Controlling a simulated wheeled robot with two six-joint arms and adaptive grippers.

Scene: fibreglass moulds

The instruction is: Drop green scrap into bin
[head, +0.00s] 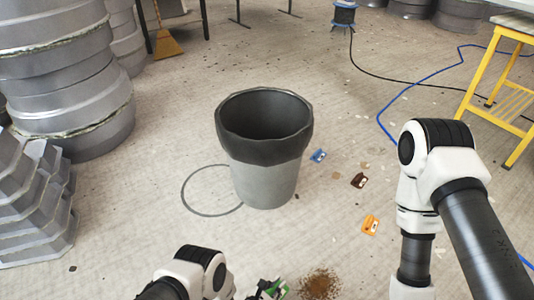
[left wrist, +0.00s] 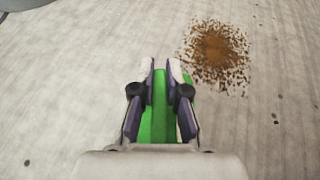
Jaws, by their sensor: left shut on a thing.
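The bin (head: 265,180) is a grey bucket with a dark rim. It stands upright on the floor in the middle of the head view, and the part of its inside that shows looks empty. My left gripper (head: 268,290) is at the bottom edge of the head view, in front of the bin and apart from it. In the left wrist view its two fingers (left wrist: 161,72) are closed on the green scrap (left wrist: 160,115), which shows between and below them. My right arm comes in at the right, but its gripper is out of view.
Blue (head: 318,156), brown (head: 359,181) and orange (head: 370,225) scraps lie right of the bin. A brown granule pile (head: 319,284) lies near my left gripper. Grey moulds (head: 75,90) stand at the left, a yellow stand (head: 500,90) at the right. A blue cable (head: 400,97) crosses the floor.

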